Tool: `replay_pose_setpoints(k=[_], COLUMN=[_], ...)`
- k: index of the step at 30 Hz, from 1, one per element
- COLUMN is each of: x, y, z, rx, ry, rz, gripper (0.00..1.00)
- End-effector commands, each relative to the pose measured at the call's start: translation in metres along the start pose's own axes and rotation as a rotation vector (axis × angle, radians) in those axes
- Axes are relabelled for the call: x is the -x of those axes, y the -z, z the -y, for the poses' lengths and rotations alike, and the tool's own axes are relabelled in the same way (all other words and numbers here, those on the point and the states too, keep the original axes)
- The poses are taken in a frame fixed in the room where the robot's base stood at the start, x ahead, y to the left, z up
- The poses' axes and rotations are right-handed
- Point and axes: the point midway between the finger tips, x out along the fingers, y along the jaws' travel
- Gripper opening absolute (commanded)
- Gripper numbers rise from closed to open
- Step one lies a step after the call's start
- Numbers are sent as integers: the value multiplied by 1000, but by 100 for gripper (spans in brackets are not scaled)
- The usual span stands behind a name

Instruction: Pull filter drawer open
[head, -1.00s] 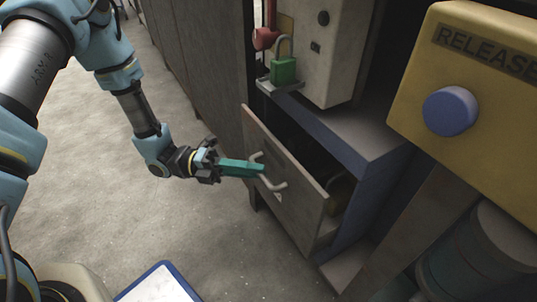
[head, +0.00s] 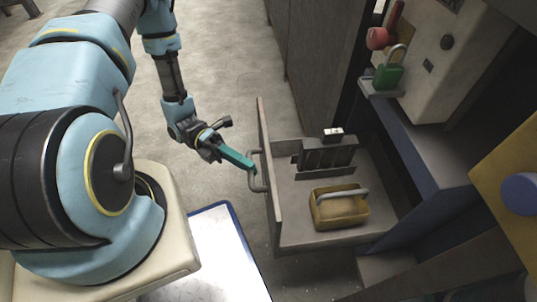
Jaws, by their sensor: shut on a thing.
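The filter drawer (head: 295,235) stands well out of the cabinet in the head view, its inside showing from above. Its front panel (head: 268,165) carries a pale bar handle (head: 263,184). My gripper (head: 252,168) has long green fingers and is shut on the handle near its upper end. The exact contact at the fingertips is small in the picture. Inside the drawer are a yellow bin-like piece with a grey handle (head: 340,209) and a dark finned block (head: 326,158) with a small white tag.
A green padlock (head: 388,78) hangs on a bracket by a red knob (head: 379,38) above the drawer. A blue button (head: 521,194) sits on a yellow panel at the right. A blue-edged white plate (head: 215,255) lies below the drawer front. Grey floor is clear behind my arm.

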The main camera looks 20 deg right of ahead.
Motion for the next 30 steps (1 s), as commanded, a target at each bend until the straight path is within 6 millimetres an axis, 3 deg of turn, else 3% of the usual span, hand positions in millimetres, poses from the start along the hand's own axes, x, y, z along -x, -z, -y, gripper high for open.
replay_pose_setpoints(k=[12, 29, 30], x=[33, 38, 38], y=[32, 36, 36], z=[8, 9, 9], rx=[0, -1, -1], ry=[-2, -4, -4], rz=[0, 0, 0], gripper=[0, 0, 21])
